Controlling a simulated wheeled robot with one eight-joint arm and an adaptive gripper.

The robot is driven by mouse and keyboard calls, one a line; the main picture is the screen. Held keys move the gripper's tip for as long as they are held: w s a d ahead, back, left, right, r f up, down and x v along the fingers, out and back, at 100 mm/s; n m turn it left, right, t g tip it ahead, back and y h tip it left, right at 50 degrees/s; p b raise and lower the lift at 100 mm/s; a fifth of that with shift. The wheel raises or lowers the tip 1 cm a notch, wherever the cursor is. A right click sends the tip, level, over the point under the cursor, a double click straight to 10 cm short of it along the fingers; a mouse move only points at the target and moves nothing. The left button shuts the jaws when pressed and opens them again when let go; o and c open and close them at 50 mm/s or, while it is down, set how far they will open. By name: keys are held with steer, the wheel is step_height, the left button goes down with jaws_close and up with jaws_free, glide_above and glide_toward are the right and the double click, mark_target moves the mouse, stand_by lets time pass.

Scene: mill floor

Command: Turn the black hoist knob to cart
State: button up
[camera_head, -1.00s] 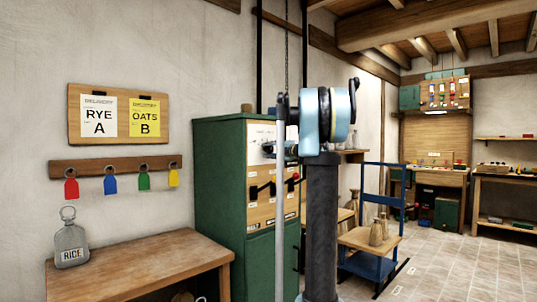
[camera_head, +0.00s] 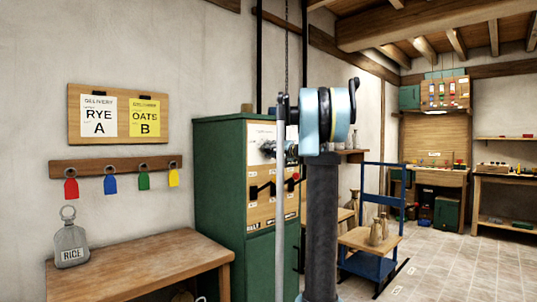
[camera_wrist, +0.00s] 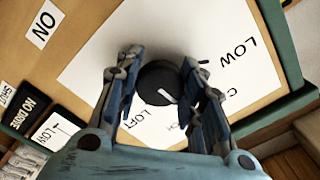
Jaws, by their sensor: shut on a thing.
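The black hoist knob (camera_wrist: 157,80) is round, with a white pointer mark, and sits on a white plate (camera_wrist: 100,72) on the panel. In the wrist view my gripper (camera_wrist: 160,70) has one finger on each side of the knob and is shut on it. The white mark points down and slightly right in that view, between the word LOFT and a partly hidden label. LOW is at upper right; a label beginning with C is mostly covered by the right finger. In the head view my gripper (camera_head: 268,149) is at the green cabinet's panel, with the knob hard to make out.
The green cabinet (camera_head: 218,175) carries several dark levers on its panel below the gripper. A blue cart (camera_head: 360,270) with sacks stands behind my arm at right.

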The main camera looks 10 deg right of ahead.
steer(key=shift+s+f+n, duration=0.1)
steer(key=shift+f+n, duration=0.05)
steer(key=shift+n, duration=1.15)
steer(key=o, duration=1.1)
steer(key=shift+s+d, duration=0.1)
steer(key=shift+d, duration=0.05)
steer(key=v, duration=1.1)
steer(key=shift+s+d, duration=0.15)
